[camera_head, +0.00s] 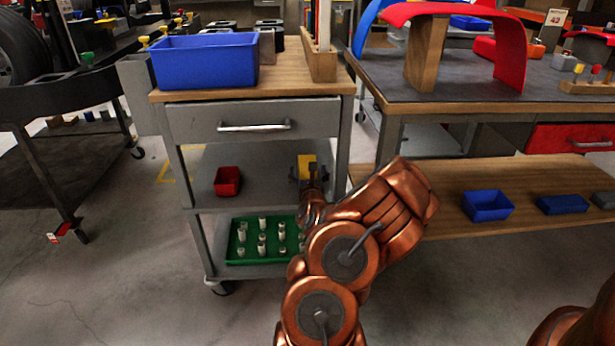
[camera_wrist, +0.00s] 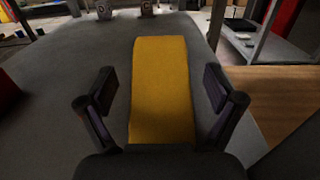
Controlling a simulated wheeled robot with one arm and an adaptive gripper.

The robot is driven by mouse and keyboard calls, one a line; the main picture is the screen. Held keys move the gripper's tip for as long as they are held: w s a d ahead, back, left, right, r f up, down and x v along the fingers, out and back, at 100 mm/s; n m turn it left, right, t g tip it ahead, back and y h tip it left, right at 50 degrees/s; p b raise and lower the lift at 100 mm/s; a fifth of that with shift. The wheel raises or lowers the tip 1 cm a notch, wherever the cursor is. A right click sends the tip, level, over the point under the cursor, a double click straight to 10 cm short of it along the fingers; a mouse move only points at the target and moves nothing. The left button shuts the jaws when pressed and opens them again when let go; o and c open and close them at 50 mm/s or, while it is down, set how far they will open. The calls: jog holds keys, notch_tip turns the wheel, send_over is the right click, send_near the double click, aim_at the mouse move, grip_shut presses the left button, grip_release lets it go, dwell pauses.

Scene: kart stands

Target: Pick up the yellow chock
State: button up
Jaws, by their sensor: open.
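The yellow chock (camera_head: 305,163) stands on the middle shelf (camera_head: 262,160) of the grey cart, toward its right side. In the wrist view the yellow chock (camera_wrist: 160,88) lies between the two fingers, with a gap on each side. My gripper (camera_head: 309,178) reaches into the shelf from the front at the chock. In the wrist view my gripper (camera_wrist: 161,92) is open, with one finger left and one finger right of the chock. The chock's lower near end is hidden behind the gripper's palm.
A red bin (camera_head: 227,181) sits left of the chock on the same shelf. A green tray (camera_head: 238,250) with several sockets is on the shelf below. The drawer (camera_head: 253,120) is above. A wooden low shelf (camera_head: 440,190) with blue bins (camera_head: 488,205) is to the right.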

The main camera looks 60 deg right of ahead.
aim_at(309, 174)
jog(key=shift+x, duration=1.15)
jog(key=c, duration=1.5)
jog(key=shift+o, duration=0.2)
jog(key=shift+r, duration=0.1)
jog(key=shift+r+p, duration=0.3)
jog(key=shift+r, duration=0.6)
jog(key=v, duration=0.3)
jog(key=p+v, duration=0.1)
jog(key=v, duration=0.1)
jog(key=shift+s+a+f, duration=0.2)
jog(key=shift+s+a, duration=0.05)
jog(key=shift+a, duration=0.05)
jog(key=shift+a+r+p, duration=0.15)
jog(key=shift+r+p, duration=0.05)
jog(key=shift+p, duration=1)
jog(key=p, duration=0.3)
jog(key=shift+s+a, duration=0.2)
jog(key=shift+a, duration=0.1)
